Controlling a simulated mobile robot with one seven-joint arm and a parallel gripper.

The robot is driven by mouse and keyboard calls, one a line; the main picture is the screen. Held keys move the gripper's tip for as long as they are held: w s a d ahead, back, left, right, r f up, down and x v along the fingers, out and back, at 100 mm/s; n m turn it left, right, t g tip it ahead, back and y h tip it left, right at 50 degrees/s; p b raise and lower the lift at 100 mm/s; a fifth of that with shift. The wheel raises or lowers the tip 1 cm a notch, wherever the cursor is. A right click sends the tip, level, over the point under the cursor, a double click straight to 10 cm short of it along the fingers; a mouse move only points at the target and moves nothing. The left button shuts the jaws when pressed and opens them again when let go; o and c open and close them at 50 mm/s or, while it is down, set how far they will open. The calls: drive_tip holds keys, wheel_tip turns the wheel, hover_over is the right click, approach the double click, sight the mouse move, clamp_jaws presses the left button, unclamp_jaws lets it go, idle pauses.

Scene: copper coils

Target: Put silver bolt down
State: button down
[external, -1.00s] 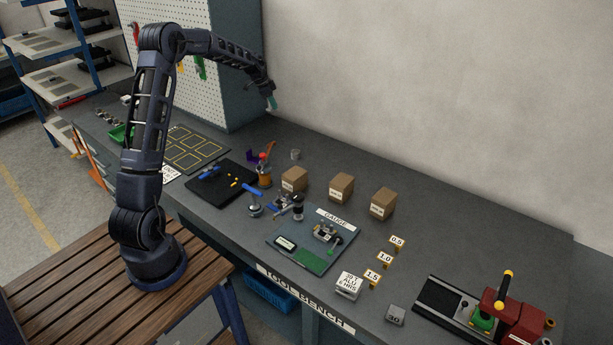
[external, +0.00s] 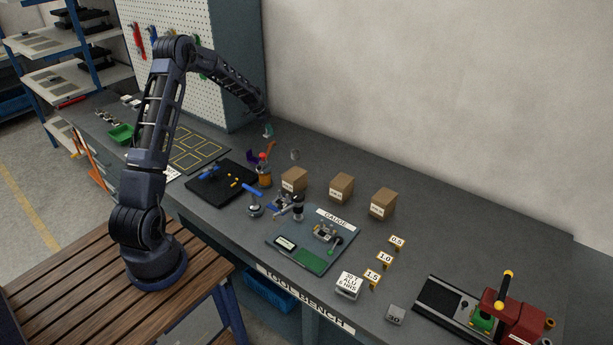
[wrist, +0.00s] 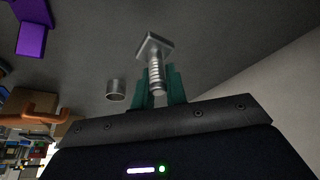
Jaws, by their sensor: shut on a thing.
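The silver bolt (wrist: 154,60) shows in the wrist view between the teal fingertips of my gripper (wrist: 160,82). My gripper is shut on its threaded shank, and the square head sticks out beyond the fingertips. In the external view my gripper (external: 268,131) is low near the back of the bench, close to the grey cabinet side. The bolt is too small to make out there. Whether it touches the bench top (external: 440,220) I cannot tell.
A small silver cylinder (wrist: 115,90) stands beside the bolt in the wrist view. A purple part (wrist: 33,30) and an orange part (wrist: 42,106) lie to the left. Three cardboard boxes (external: 341,188) stand farther right on the bench.

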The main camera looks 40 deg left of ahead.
sight(268, 134)
drive_tip(key=shift+f, duration=2.55)
drive_tip(key=shift+f, duration=0.15)
drive_tip(key=c, duration=1.4)
unclamp_jaws()
drive_tip(key=v, duration=1.2)
drive_tip(key=shift+r, duration=0.25)
